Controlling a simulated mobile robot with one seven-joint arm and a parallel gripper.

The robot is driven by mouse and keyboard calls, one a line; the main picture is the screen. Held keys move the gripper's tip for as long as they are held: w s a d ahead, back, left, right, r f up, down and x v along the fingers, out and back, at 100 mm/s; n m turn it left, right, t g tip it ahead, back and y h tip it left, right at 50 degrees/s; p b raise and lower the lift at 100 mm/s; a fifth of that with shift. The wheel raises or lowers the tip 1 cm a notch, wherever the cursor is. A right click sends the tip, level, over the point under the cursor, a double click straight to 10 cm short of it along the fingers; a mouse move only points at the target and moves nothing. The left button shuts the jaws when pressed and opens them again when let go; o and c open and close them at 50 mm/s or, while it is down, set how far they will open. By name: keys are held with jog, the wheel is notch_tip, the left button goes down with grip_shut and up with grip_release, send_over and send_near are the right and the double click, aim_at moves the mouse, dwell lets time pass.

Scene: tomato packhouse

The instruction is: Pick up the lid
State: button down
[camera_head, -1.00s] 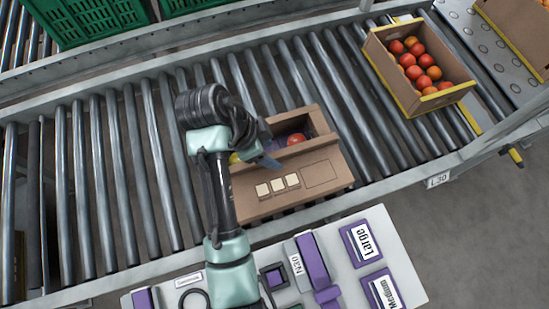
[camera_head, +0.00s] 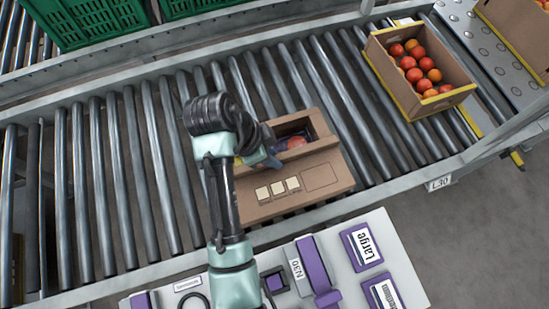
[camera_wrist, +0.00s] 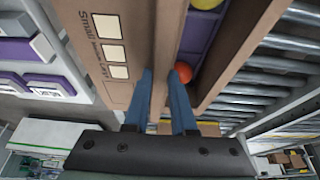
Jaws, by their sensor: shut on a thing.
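The lid (camera_head: 321,176) is a brown cardboard panel with three pale squares, on the near side of an open cardboard box on the rollers. In the wrist view the lid (camera_wrist: 126,85) shows the printed word "Small" beside the squares. My gripper (camera_head: 266,159) is at the lid's upper left edge. In the wrist view my gripper (camera_wrist: 162,78) has its blue fingers on either side of that cardboard edge, shut on it. Red and yellow tomatoes (camera_wrist: 183,72) on a purple liner show in the box opening. My arm hides the box's left part.
A box of tomatoes (camera_head: 388,68) stands at the upper right of the roller conveyor (camera_head: 150,190). Green crates (camera_head: 92,22) stand behind it. A white table (camera_head: 345,294) with purple and white signs is in front. Rollers left of my arm are bare.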

notch_tip(320, 180, up, 17)
jog(key=p, duration=1.1)
jog(key=shift+f+p, duration=0.2)
jog(key=shift+p, duration=0.1)
dwell(0.5)
